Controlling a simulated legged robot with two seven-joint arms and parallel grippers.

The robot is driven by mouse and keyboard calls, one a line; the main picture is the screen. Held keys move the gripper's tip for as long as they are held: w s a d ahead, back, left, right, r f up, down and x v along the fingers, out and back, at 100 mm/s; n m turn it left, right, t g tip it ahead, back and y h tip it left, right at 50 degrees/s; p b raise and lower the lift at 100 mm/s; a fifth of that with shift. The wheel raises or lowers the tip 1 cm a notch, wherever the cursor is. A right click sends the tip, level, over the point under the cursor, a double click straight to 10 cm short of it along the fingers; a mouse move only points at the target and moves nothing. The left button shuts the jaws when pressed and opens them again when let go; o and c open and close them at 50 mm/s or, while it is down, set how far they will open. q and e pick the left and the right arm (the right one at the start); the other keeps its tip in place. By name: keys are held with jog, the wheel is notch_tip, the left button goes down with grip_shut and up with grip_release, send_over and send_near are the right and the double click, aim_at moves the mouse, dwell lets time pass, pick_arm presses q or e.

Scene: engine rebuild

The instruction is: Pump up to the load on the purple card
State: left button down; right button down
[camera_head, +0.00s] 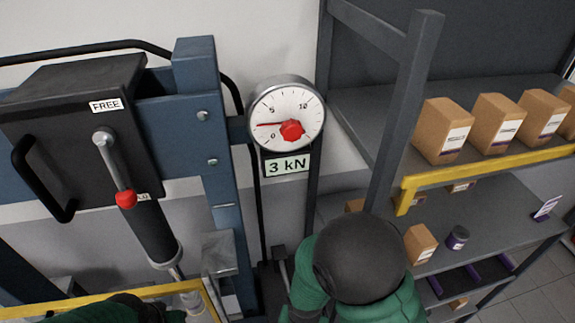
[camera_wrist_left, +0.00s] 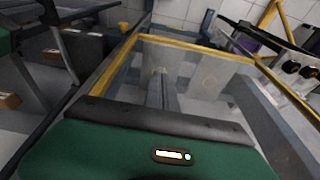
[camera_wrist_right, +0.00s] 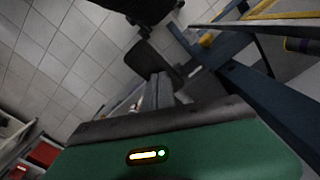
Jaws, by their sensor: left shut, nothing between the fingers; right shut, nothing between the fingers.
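The round gauge (camera_head: 287,117) hangs on the blue press frame (camera_head: 211,150). Its red needle points left, between 0 and 5, and the display (camera_head: 287,166) below reads "3 kN". A small card with purple print (camera_head: 547,207) stands on the shelf; its text is too small to read. A lever with a red knob (camera_head: 126,199) hangs down below a "FREE" label. My right gripper (camera_wrist_right: 158,92) is shut and empty beside a dark pad-ended part (camera_wrist_right: 147,60); whether they touch is unclear. My left gripper (camera_wrist_left: 163,88) is shut and empty near a yellow-edged clear guard (camera_wrist_left: 200,75).
Several brown boxes (camera_head: 443,130) line the upper shelf behind a yellow rail (camera_head: 485,172). The lower shelf holds a small box (camera_head: 420,244) and a dark purple-banded can (camera_head: 457,238). A grey shelf post (camera_head: 405,110) stands right of the gauge.

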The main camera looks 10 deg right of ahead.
jog(key=shift+f+b, duration=0.75)
jog(key=shift+f, duration=0.3)
dwell(0.4)
jog(key=shift+f+b, duration=0.85)
jog(key=shift+f, duration=0.3)
dwell(0.3)
jog(key=shift+f+b, duration=0.8)
jog(key=shift+f, duration=0.4)
dwell(0.3)
jog(key=shift+f+b, duration=0.85)
jog(key=shift+f, duration=0.15)
dwell(0.4)
